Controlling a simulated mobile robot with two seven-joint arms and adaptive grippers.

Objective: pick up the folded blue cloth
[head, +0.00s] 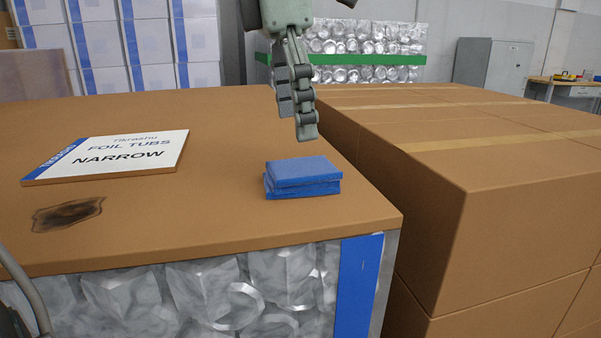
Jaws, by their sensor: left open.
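The folded blue cloth (303,177) lies flat in a small stack of layers on the brown board top, close to its right front corner. My left gripper (296,128) hangs above and a little behind the cloth, fingers pointing down. It is open and empty, and its fingertips are clear of the cloth. Seen nearly side-on, its fingers overlap in the picture. My right gripper is not in view.
A sign reading "FOIL TUBS NARROW" (110,156) lies on the brown top (200,225) at the left. A dark stain (67,214) marks the top near the front. Large brown cartons (480,180) stand at the right, beyond a narrow gap.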

